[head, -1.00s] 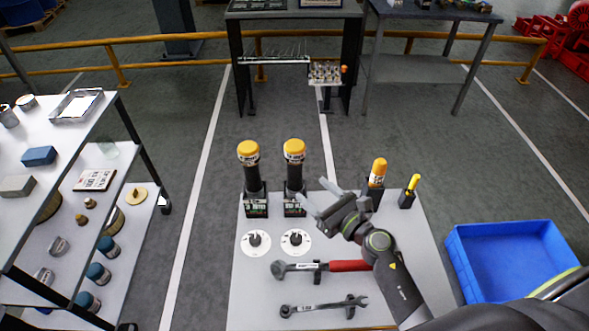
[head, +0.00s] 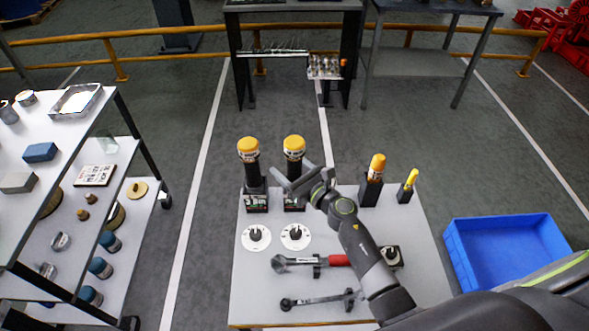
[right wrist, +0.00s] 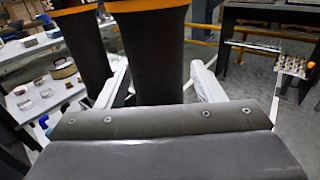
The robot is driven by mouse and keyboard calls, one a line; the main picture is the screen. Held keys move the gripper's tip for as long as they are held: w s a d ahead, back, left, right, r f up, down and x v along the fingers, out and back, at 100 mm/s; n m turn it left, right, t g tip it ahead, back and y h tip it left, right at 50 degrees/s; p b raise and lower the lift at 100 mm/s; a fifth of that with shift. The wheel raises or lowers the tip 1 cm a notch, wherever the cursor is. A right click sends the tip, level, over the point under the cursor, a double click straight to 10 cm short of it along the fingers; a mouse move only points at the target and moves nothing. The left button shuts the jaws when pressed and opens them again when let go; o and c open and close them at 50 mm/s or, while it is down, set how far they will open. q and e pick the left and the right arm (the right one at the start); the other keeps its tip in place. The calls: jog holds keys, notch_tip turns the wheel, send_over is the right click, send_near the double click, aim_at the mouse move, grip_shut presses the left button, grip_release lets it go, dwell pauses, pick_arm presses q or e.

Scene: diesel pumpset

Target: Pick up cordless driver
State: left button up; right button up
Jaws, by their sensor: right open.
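Two upright black cylindrical tools with yellow caps, which look like the cordless drivers, stand in dark holders at the table's back left: a left one (head: 249,152) and a right one (head: 293,147). My right gripper (head: 291,175) is open at the right driver, its fingers low on the black body. In the right wrist view, the right driver's black body (right wrist: 153,50) stands between the spread fingers, and the left driver (right wrist: 86,45) is just outside the left finger. I cannot tell whether either finger touches. My left gripper is not in view.
Two white dials (head: 256,237), a red-handled wrench (head: 300,262) and a smaller wrench (head: 315,301) lie on the grey table (head: 250,280). Two yellow-handled tools (head: 376,168) stand at the back right. A blue bin (head: 470,290) is to the right; shelves (head: 60,125) are left.

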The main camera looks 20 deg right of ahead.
grip_shut()
jog(key=shift+r, duration=0.1)
jog(key=shift+r, duration=0.1)
dwell(0.3)
notch_tip(320, 180, up, 17)
jog(key=p, duration=1)
send_over(289, 137)
jog(key=shift+r, duration=0.4)
jog(key=shift+d, duration=0.1)
